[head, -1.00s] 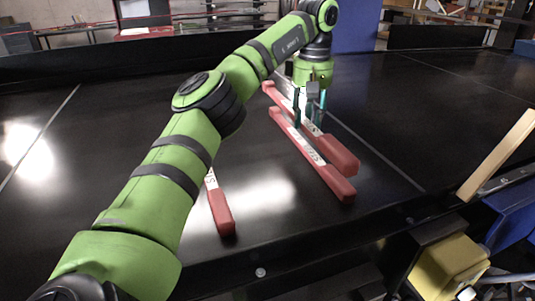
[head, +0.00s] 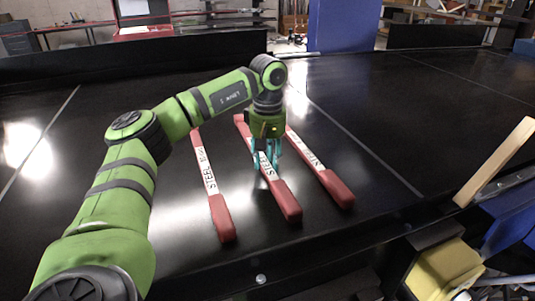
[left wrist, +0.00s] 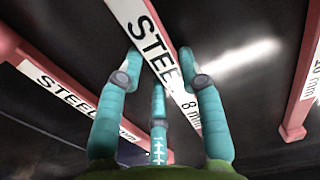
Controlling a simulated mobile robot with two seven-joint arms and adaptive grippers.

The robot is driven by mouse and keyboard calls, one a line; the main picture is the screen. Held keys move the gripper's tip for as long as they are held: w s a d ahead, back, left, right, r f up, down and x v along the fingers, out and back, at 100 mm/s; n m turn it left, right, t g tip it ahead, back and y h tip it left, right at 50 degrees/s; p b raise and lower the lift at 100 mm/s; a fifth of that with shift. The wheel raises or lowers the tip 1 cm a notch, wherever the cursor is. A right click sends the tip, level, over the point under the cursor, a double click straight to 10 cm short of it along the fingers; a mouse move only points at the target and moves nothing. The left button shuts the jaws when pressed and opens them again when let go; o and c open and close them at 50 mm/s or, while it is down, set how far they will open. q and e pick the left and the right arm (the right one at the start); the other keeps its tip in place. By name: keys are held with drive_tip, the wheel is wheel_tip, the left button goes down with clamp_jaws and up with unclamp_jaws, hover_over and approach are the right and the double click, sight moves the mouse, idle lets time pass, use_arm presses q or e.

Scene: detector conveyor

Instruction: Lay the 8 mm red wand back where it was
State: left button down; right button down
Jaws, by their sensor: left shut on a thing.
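The 8 mm red wand (head: 286,202), with red ends and a white STEEL label, lies level between two similar wands over the black belt. My left gripper (head: 266,168) points down and is shut on its middle. In the left wrist view the teal fingers (left wrist: 160,75) are around the wand (left wrist: 150,40), whose label reads "STEEL" and "8 mm". I cannot tell whether it touches the belt. The right gripper is not in view.
A similar wand lies to the left (head: 220,215) and another to the right (head: 335,188), both roughly parallel to the held one with gaps between. The black belt (head: 420,110) is clear farther right. A wooden bar (head: 495,160) and a yellow block (head: 445,270) are at the lower right.

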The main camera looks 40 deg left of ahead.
use_arm(q)
drive_tip(key=shift+d, duration=0.1)
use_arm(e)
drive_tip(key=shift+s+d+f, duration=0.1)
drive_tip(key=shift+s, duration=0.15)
use_arm(q)
drive_tip(key=c, duration=0.8)
unclamp_jaws()
drive_tip(key=shift+f, duration=0.1)
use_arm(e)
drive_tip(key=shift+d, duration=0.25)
use_arm(q)
wheel_tip(320, 180, up, 6)
drive_tip(key=shift+f+b, duration=0.2)
drive_tip(key=shift+b, duration=0.6)
wheel_tip(320, 180, up, 7)
drive_tip(key=p, duration=0.2)
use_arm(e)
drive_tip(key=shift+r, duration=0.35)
